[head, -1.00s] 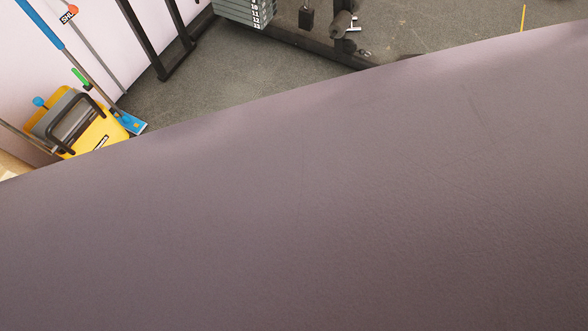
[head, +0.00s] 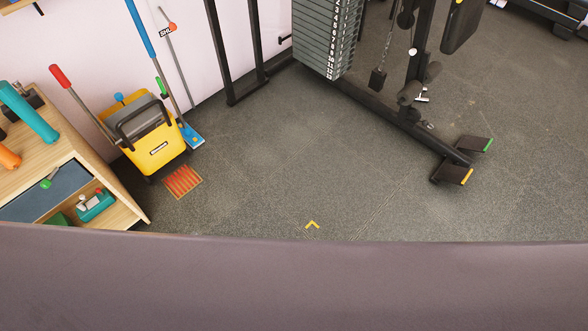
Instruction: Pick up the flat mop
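The flat mop (head: 192,136) appears to be the tool with a blue flat head on the floor, just right of the yellow bucket. Its long pole, blue at the upper part (head: 139,25), leans up and to the left towards the pale wall and leaves the picture at the top. The lower pole is thin and grey. Neither of my grippers is in the head view, and nothing touches the mop except possibly the bucket's side; I cannot tell if they touch.
The yellow mop bucket (head: 160,150) stands beside a wooden shelf unit (head: 122,205). A red-orange grate (head: 182,182) lies before it. A weight machine (head: 325,40) stands right of centre. A large mauve surface (head: 300,285) fills the foreground. The grey floor (head: 290,160) between is mostly clear.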

